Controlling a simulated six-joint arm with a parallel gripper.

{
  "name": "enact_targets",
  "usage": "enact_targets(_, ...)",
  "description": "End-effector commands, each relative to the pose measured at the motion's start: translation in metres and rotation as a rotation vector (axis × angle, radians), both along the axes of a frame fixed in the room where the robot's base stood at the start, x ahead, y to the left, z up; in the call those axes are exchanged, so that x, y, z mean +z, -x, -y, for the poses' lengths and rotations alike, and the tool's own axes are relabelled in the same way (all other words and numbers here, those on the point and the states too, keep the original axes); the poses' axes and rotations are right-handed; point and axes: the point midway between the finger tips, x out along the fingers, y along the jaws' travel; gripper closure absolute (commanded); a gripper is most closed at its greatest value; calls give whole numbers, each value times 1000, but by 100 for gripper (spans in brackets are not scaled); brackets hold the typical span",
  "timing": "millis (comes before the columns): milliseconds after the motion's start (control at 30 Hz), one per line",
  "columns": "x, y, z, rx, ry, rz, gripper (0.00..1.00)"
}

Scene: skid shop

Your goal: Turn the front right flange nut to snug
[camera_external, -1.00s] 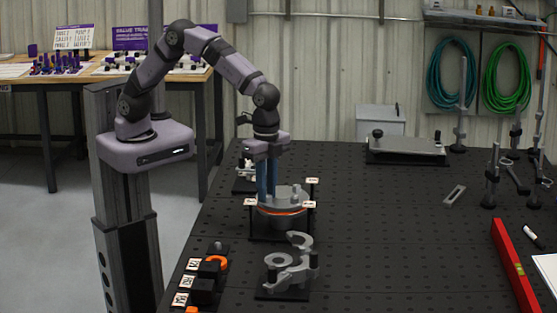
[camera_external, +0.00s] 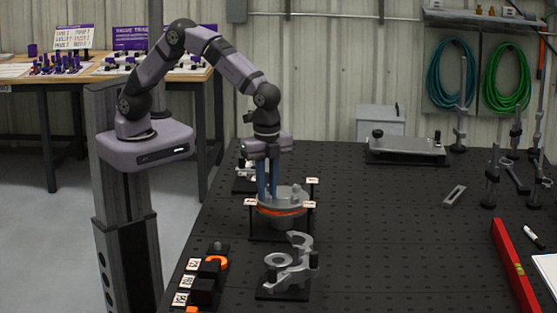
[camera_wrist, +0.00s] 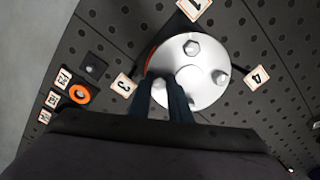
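A round grey flange (camera_external: 283,204) with an orange ring beneath its rim sits on a black stand on the bench. In the wrist view its bright top face (camera_wrist: 203,94) carries a far hex nut (camera_wrist: 192,48), a right hex nut (camera_wrist: 221,77) and a nut at left (camera_wrist: 158,84). My gripper (camera_external: 267,196) points straight down at the flange's left part. Its two blue fingers stand on either side of the left nut, with a narrow gap; whether they press on it is unclear. The near part of the flange is hidden by my gripper in the wrist view.
Number cards stand around the flange, including card 3 (camera_wrist: 123,85) and card 4 (camera_wrist: 256,76). A grey bracket casting (camera_external: 290,265) stands in front. Black blocks with an orange ring (camera_external: 215,261) are at front left.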

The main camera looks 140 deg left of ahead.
Motion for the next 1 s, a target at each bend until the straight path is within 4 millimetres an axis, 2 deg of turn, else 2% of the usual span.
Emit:
enact_targets(33,5,-4,-1,0,-4,14,73)
enact_targets(67,5,-4,-1,0,-4,13,66)
enact_targets(100,4,-3,-1,1,-4,12,64)
enact_targets(667,1,-1,0,34,0,3,64)
enact_targets(1000,0,0,1,288,-1,1,64)
